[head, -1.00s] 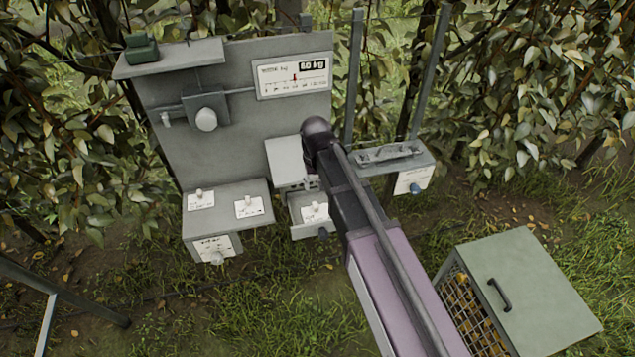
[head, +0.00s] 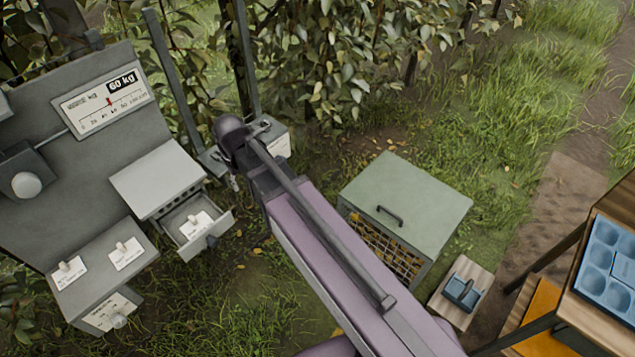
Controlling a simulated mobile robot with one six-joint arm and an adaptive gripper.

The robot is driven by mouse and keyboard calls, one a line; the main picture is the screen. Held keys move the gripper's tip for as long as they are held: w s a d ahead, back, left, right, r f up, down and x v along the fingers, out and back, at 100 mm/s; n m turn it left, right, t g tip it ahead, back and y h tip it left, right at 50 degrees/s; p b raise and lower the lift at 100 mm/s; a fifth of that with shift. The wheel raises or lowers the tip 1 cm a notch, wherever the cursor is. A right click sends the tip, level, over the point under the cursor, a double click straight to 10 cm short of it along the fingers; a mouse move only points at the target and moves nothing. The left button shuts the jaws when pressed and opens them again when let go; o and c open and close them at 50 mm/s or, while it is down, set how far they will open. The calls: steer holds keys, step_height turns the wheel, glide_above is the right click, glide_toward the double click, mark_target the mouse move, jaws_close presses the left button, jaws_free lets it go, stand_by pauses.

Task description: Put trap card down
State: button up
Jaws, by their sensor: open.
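I cannot tell which item is the trap card. White cards with small pegs show in the head view: one card (head: 70,272) and another card (head: 126,254) lie on top of the grey box at lower left, and a third card (head: 195,224) sits in the open drawer (head: 222,226) under the grey slotted cabinet (head: 158,180). The print on them is too small to read. My arm crosses the middle of the view. My gripper is hidden beyond the arm, so its jaws and anything in them do not show.
A grey panel (head: 100,155) bears a 60 kg scale (head: 105,101). A small shelf (head: 272,128) is partly behind my arm. A green-lidded crate (head: 405,205) stands right of it. A small board (head: 474,272) and a blue tray (head: 612,268) are farther right. Foliage lines the back.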

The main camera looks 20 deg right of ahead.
steer(key=s+d+m, duration=0.1)
steer(key=s+d, duration=0.2)
steer(key=d, duration=0.6)
steer(key=s+d+m, duration=0.2)
steer(key=s+d, duration=0.1)
steer(key=d, duration=0.7)
steer(key=shift+s+d+m, duration=0.15)
steer(key=shift+m, duration=0.15)
